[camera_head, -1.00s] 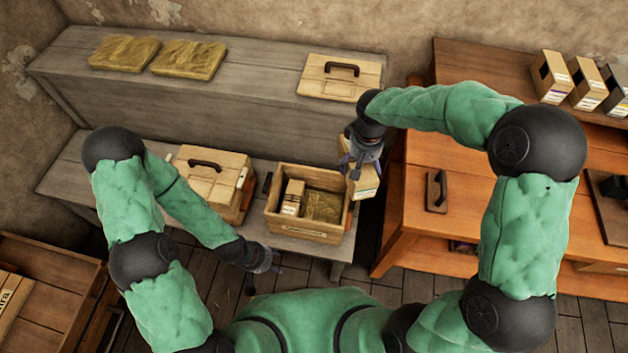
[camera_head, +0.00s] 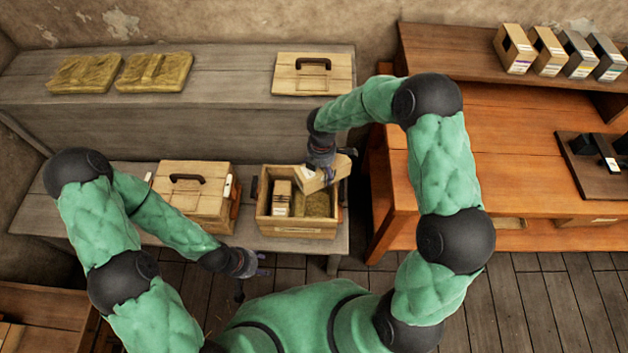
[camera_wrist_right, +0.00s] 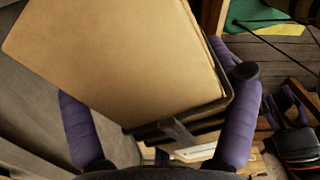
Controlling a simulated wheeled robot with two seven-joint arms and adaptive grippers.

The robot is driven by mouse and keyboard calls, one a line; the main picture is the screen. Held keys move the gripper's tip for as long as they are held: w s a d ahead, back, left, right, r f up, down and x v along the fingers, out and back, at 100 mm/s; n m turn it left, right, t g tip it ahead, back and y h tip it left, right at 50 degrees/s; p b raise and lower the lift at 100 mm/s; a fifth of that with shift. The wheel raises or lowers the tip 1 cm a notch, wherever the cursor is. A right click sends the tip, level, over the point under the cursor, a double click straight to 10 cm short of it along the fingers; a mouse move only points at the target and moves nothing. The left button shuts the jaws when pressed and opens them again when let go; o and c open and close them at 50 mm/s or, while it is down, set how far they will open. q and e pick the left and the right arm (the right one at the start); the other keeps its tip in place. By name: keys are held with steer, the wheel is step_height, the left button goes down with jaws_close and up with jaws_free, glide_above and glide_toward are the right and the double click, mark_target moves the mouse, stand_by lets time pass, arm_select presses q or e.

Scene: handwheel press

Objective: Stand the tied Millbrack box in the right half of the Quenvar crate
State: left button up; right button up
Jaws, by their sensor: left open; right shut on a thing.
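A tan box (camera_head: 311,182) is held by my right gripper (camera_head: 322,172), tilted, over the right half of the open wooden crate (camera_head: 297,230). In the right wrist view the box (camera_wrist_right: 120,55) shows a broad plain tan face between the purple fingers of my right gripper (camera_wrist_right: 165,130). Its label and any tie are not readable. A smaller box (camera_head: 280,196) stands in the crate's left half; yellowish padding (camera_head: 315,205) shows in the right half. How far the held box is above the crate is unclear. My left gripper (camera_head: 250,264) is open and empty, in front of the bench.
A handled wooden chest (camera_head: 195,195) stands left of the crate on the grey bench. Two straw-coloured pads (camera_head: 85,73) and a handled lid (camera_head: 312,73) lie on the higher ledge behind. An orange bench (camera_head: 520,170) stands right, with several boxes (camera_head: 515,48) on its shelf.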

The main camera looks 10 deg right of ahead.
steer(key=f+n+b, duration=0.4)
steer(key=f, duration=0.4)
steer(key=a+f+n+b, duration=0.1)
steer(key=f+n+b, duration=0.3)
steer(key=f, duration=0.4)
steer(key=a+f+n+b, duration=0.1)
steer(key=f+n+b, duration=0.3)
steer(key=f+b, duration=0.2)
steer(key=shift+w+a+f, duration=0.1)
steer(key=shift+w+f, duration=0.1)
steer(key=shift+f, duration=0.4)
steer(key=shift+w+f, duration=0.2)
steer(key=shift+f, duration=0.35)
steer(key=shift+f+b, duration=0.75)
steer(key=shift+f, duration=0.4)
steer(key=shift+f, duration=0.1)
steer(key=o, duration=1)
